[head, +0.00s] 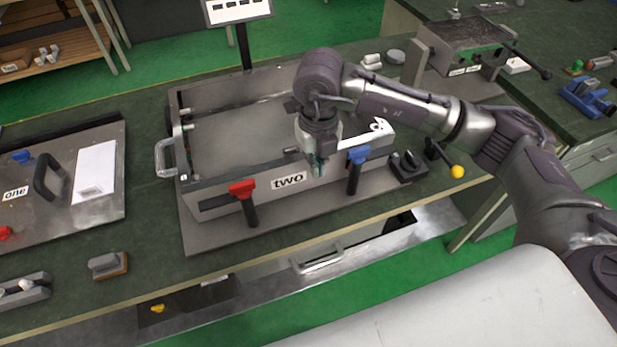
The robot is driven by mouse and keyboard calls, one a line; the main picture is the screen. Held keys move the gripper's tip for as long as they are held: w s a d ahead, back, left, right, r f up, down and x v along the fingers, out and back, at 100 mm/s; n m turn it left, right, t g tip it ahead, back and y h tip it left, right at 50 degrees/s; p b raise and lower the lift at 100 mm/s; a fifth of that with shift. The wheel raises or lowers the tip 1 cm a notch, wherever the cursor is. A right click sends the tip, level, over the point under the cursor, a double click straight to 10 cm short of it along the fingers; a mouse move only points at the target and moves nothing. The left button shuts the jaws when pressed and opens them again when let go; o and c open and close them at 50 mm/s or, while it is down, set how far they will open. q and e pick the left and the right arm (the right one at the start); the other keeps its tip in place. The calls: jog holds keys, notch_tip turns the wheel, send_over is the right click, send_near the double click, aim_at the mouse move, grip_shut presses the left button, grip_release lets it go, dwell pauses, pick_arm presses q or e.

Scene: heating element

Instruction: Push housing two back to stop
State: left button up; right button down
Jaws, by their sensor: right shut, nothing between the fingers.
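Housing two (222,188) is a grey, open-topped metal box on a flat base plate on the green workbench. Its front wall carries a "two" label, a red-handled clamp (243,190) at left and a blue-handled clamp (358,155) at right. My right gripper (319,172) points down at the front wall, between the label and the blue clamp. It is shut and empty. Whether its fingertips touch the wall cannot be told. My left gripper is not in view.
A panel marked "one" (100,215) with a black handle lies at the left. A grey box (460,45) stands at the back right. An open drawer (320,262) shows below the bench edge.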

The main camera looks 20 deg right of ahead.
aim_at(304, 171)
notch_tip(304, 171, down, 8)
jog(key=p, duration=0.2)
jog(key=shift+s+f+p, duration=0.1)
jog(key=shift+p, duration=0.2)
jog(key=w, duration=0.1)
jog(key=w+f+p, duration=0.1)
jog(key=w, duration=0.1)
jog(key=shift+a, duration=0.2)
jog(key=shift+w+a+f+p, duration=0.1)
jog(key=shift+w+p, duration=0.3)
jog(key=shift+w, duration=0.2)
jog(key=shift+w+f+b, duration=0.2)
jog(key=shift+w+b, duration=0.45)
jog(key=shift+b, duration=0.45)
jog(key=shift+w+r+b, duration=0.1)
jog(key=shift+w+b, duration=0.25)
jog(key=shift+w, duration=0.05)
jog(key=shift+w+a+r, duration=0.1)
jog(key=shift+w+r, duration=0.1)
